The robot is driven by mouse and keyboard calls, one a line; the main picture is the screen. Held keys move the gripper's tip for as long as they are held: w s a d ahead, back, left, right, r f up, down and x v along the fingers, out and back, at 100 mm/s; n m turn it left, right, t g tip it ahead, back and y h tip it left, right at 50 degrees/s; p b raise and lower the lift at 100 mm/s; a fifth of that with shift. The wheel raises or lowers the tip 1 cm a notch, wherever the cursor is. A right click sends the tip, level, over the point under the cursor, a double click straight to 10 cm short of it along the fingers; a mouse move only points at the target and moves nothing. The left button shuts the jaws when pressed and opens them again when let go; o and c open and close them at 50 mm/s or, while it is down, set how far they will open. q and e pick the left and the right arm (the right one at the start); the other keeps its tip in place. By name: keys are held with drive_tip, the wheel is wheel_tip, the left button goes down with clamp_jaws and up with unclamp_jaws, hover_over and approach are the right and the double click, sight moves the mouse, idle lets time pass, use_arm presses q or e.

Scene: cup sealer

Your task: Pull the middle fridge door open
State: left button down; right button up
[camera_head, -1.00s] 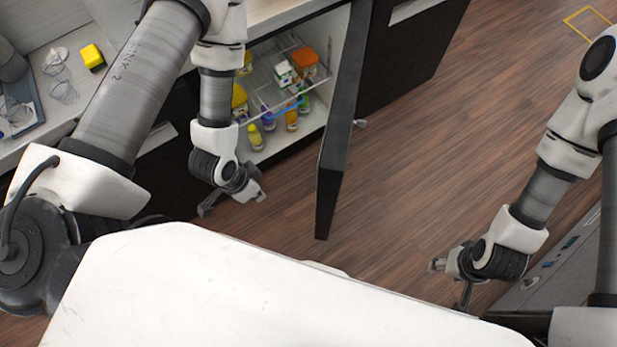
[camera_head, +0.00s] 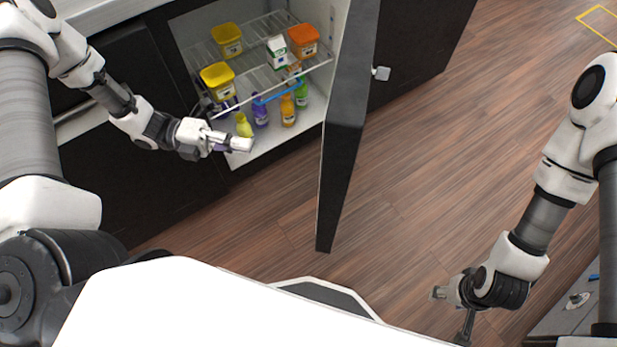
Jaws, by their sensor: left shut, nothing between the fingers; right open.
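My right gripper (camera_head: 450,312) is open and empty over the floor at lower right, well away from the door.
Wire shelves (camera_head: 285,78) in the fridge hold yellow tubs (camera_head: 218,81), an orange tub (camera_head: 303,41) and a white carton (camera_head: 277,50). Several bottles (camera_head: 288,111) stand below. Wooden floor (camera_head: 440,150) right of the door is clear. A grey unit is at lower right.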

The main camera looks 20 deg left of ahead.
use_arm(q)
drive_tip(key=w+d+b, duration=0.1)
drive_tip(key=d+b, duration=0.5)
drive_tip(key=d, duration=0.8)
drive_tip(key=shift+w+b, duration=0.35)
drive_tip(key=shift+b, duration=0.05)
use_arm(e)
wheel_tip(320, 180, down, 8)
drive_tip(key=shift+r, duration=0.2)
use_arm(q)
drive_tip(key=shift+d+f, duration=0.1)
drive_tip(key=shift+d, duration=0.05)
use_arm(e)
drive_tip(key=shift+d, duration=0.2)
